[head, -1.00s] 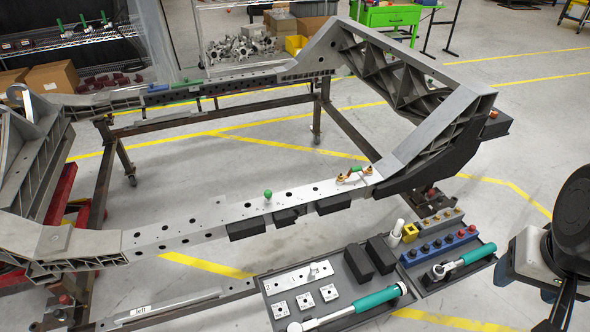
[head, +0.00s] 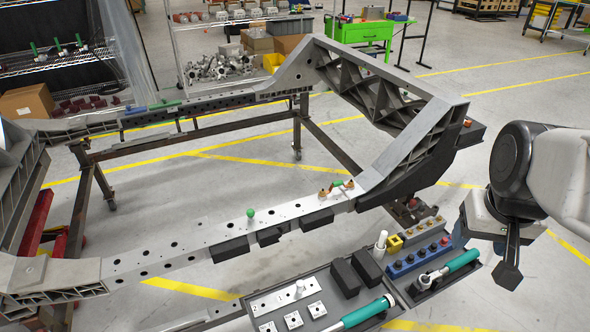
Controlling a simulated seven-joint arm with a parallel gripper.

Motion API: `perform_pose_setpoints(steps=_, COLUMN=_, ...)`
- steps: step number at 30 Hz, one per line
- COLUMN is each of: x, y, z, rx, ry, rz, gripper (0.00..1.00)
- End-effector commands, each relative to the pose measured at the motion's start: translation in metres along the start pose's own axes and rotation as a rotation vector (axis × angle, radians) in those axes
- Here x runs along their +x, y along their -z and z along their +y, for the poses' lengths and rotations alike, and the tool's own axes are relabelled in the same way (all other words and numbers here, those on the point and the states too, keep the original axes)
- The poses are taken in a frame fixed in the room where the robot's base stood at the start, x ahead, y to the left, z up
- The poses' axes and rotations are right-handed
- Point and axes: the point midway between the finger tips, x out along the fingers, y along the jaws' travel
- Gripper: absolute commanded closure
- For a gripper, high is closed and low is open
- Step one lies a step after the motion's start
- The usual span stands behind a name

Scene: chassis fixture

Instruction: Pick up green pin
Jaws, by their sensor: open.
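A green pin (head: 250,213) with a round head stands upright on the near chassis rail (head: 190,247). Another green piece (head: 337,184) lies farther right on the same rail, between small brass-coloured fittings. My gripper (head: 508,274) is at the right of the head view, pointing down, well to the right of the upright green pin and apart from it. It holds nothing that I can see. Its fingers overlap from this angle, so the gap between them is hidden.
A tool tray (head: 262,286) with plates, black blocks and a teal-handled tool lies in front of the rail. A blue socket holder (head: 420,257) stands between the rail and my gripper. The raised chassis end (head: 425,140) stands behind. The floor inside the frame is clear.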

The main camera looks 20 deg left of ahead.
Motion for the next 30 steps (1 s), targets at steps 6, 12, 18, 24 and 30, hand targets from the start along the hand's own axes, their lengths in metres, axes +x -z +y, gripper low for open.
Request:
perform_pose_setpoints(steps=6, x=0.013, y=0.052, z=-0.029, rx=-0.095, ry=0.015, rz=-0.022, gripper=0.39)
perform_pose_setpoints(steps=12, x=0.029, y=0.095, z=-0.061, rx=-0.179, ry=0.028, rz=-0.041, gripper=0.39)
perform_pose_setpoints(steps=18, x=0.049, y=0.135, z=-0.1, rx=-0.264, ry=0.04, rz=-0.057, gripper=0.39)
perform_pose_setpoints(steps=24, x=0.074, y=0.171, z=-0.144, rx=-0.349, ry=0.051, rz=-0.074, gripper=0.39)
perform_pose_setpoints(steps=30, x=0.103, y=0.201, z=-0.193, rx=-0.434, ry=0.061, rz=-0.09, gripper=0.39)
